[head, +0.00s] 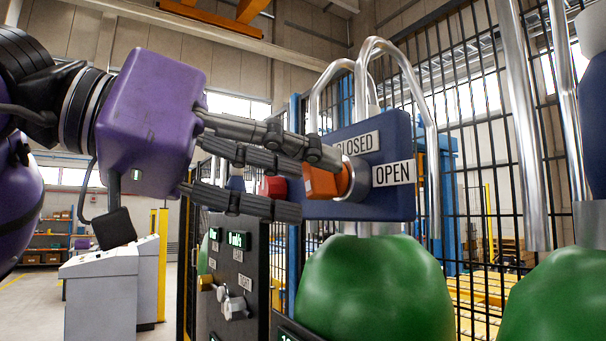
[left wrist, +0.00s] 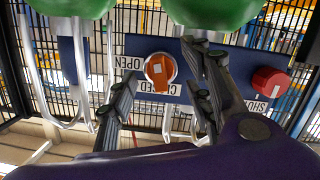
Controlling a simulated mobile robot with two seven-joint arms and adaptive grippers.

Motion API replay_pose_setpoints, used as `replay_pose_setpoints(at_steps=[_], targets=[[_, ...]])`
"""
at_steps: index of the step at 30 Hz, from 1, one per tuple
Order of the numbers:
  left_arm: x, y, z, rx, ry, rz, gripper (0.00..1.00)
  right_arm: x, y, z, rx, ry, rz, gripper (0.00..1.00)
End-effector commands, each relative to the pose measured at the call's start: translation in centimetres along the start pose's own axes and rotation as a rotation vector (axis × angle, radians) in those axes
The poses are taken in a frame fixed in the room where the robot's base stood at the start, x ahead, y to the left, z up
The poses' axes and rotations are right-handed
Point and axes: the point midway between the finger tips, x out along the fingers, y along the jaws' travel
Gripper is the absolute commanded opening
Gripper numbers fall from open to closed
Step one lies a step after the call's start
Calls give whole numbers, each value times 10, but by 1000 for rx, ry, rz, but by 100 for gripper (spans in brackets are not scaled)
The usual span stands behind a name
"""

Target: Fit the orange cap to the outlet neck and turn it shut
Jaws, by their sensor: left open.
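The orange cap (head: 324,182) sits at a round grey neck (head: 356,179) on the front of a blue panel (head: 392,205). Labels CLOSED (head: 357,144) and OPEN (head: 394,172) are beside it. In the left wrist view the cap (left wrist: 159,71) shows a small white mark and covers most of the neck. My left gripper (head: 308,183) is open, with its fingers spread above and below the cap in the head view. In the left wrist view the fingers (left wrist: 160,75) lie on either side of the cap, with gaps visible. My right gripper is not in view.
A red knob (left wrist: 270,82) is on the same panel, near one finger. Bent metal tubes (head: 432,140) and a green bulbous body (head: 375,290) surround the panel. A dark control box (head: 237,262) with knobs stands below my gripper. A wire fence (head: 478,150) is behind.

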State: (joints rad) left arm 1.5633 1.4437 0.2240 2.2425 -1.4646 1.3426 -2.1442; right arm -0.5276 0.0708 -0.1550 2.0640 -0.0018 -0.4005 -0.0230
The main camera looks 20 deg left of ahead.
Motion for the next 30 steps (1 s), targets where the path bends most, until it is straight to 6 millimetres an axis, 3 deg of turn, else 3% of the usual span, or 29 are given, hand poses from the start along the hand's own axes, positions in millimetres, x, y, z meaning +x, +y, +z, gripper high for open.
replay_pose_setpoints(at_steps=[21,30], targets=[[-42,-1,9,-1,0,-1,46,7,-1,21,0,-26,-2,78],[-48,0,10,0,-1,0,46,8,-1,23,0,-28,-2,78]])
